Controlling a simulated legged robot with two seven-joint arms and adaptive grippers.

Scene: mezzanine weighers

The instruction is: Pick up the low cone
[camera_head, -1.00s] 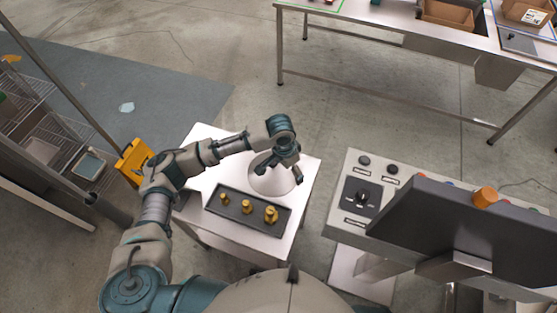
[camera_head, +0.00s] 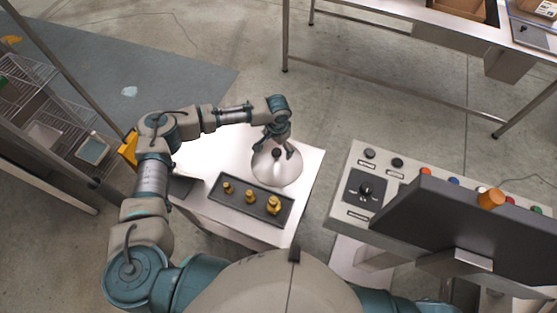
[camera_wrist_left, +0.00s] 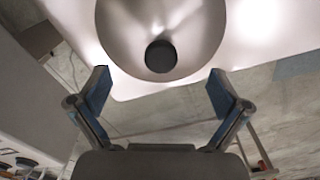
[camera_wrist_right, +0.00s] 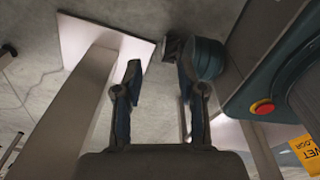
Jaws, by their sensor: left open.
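The low cone (camera_head: 283,177) is a shiny pale grey cone with a dark knob on top. It stands upright on the small white table (camera_head: 212,157), behind a dark tray. My left gripper (camera_head: 279,149) is just over the cone's top, and its fingers hide part of it. In the left wrist view the gripper (camera_wrist_left: 160,84) is open and empty, and the cone (camera_wrist_left: 185,25) with its knob lies ahead between and beyond the fingertips. My right gripper (camera_wrist_right: 159,70) shows only in the right wrist view, open with nothing between its fingers.
A control panel (camera_head: 350,203) with knobs and a dark screen (camera_head: 430,220) stand to the right. A wire rack (camera_head: 60,110) is at left, a long bench (camera_head: 400,15) behind.

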